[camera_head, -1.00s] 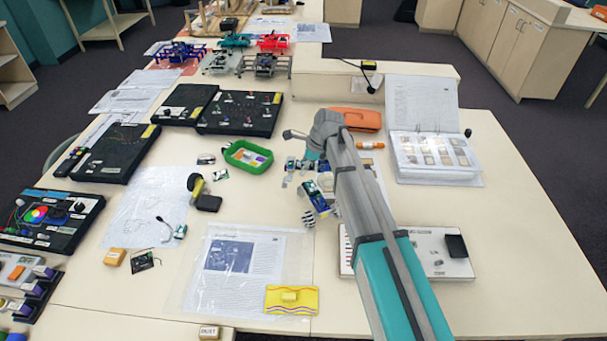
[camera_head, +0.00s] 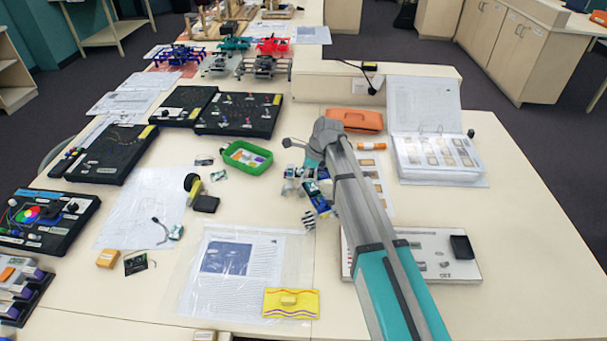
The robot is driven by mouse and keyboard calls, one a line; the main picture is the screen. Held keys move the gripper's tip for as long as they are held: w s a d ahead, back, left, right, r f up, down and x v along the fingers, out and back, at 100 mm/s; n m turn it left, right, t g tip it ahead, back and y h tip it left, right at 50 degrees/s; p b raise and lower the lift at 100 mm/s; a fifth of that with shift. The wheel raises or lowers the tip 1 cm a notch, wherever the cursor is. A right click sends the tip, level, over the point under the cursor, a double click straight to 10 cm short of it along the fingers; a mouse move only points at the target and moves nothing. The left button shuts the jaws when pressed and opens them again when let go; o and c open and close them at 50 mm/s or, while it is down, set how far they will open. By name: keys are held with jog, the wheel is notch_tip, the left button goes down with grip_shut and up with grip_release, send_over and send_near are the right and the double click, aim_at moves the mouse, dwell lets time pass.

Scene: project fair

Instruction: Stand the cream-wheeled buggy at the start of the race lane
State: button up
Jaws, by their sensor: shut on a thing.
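My arm reaches from the lower right to the table middle, with its wrist at the top. My gripper (camera_head: 308,176) points down there, small and partly hidden by the arm. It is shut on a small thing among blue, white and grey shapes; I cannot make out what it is. A blue and white part (camera_head: 318,197) shows beside the arm, above a dark striped piece (camera_head: 309,218). I cannot pick out cream wheels in this view. I cannot identify the race lane or its start for certain; the arm covers part of the table.
A green tray (camera_head: 247,157) lies left of the gripper, an orange case (camera_head: 355,120) behind it. An open binder (camera_head: 437,150) stands to the right. A white board (camera_head: 440,271) lies partly under the arm. Black kits (camera_head: 240,116) fill the back left. The right table edge is clear.

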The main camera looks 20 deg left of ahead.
aim_at(318, 175)
jog(key=o, duration=1)
jog(key=shift+c, duration=0.2)
jog(key=shift+r, duration=0.1)
jog(key=p+v, duration=0.2)
jog(key=p, duration=0.1)
jog(key=shift+d+r, duration=0.1)
jog(key=shift+r, duration=0.2)
jog(key=p+v, duration=0.8)
jog(key=v, duration=0.1)
jog(key=shift+d+r, duration=0.15)
dwell(0.4)
jog(key=s+d+n+h, duration=0.1)
jog(key=s+d+n, duration=0.4)
jog(key=d, duration=0.7)
jog(key=s+d+f+n+h, duration=0.1)
jog(key=s+d+n, duration=0.4)
jog(key=d, duration=0.6)
jog(key=s+d+n+t+h, duration=0.1)
jog(key=s+d+n, duration=0.4)
jog(key=d, duration=0.7)
jog(key=s+h, duration=0.1)
jog(key=s, duration=0.1)
jog(key=shift+s+d+f, duration=0.2)
jog(key=shift+s+d, duration=0.05)
jog(key=shift+d, duration=0.1)
